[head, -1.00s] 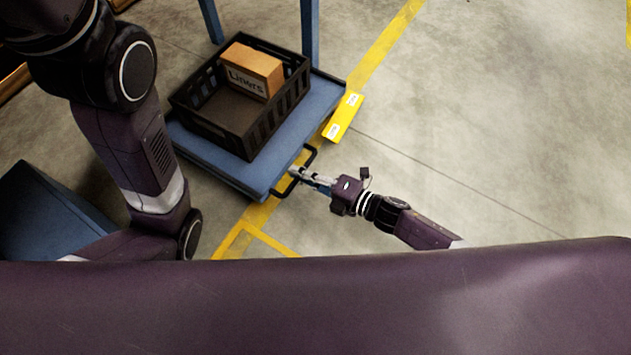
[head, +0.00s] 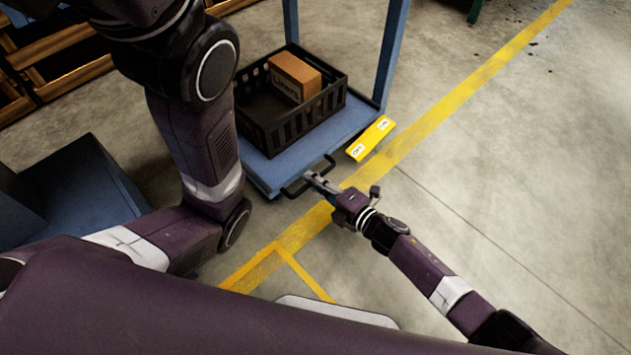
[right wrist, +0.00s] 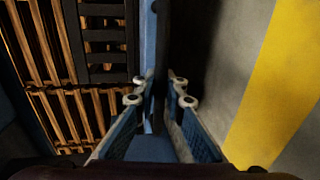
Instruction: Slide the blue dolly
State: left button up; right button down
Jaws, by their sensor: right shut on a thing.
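The blue dolly (head: 330,140) stands on the floor at the upper middle of the head view, with blue uprights (head: 392,50) at its far side. It carries a black slatted crate (head: 300,125) with a cardboard box (head: 295,77) inside. A dark loop handle (head: 291,193) sticks out from its near edge. My right gripper (head: 313,180) is shut on this handle. In the right wrist view, the fingers (right wrist: 158,92) point along a blue edge; the grip itself is hard to see. My left arm crosses the left side of the head view, its gripper out of sight.
A yellow plate with white labels (head: 370,138) sits beside the dolly's right edge. A yellow floor line (head: 425,125) runs diagonally right of the dolly. Wooden racks (head: 60,60) stand at upper left, a blue box (head: 80,185) at left. Floor on the right is clear.

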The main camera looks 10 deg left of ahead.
jog(key=shift+w+a, duration=0.1)
jog(key=shift+w, duration=0.05)
jog(key=c, duration=2)
grip_release()
jog(key=shift+a, duration=0.1)
jog(key=shift+s+d, duration=0.2)
jog(key=shift+d, duration=0.15)
jog(key=v, duration=1.1)
jog(key=shift+s+d+r, duration=0.15)
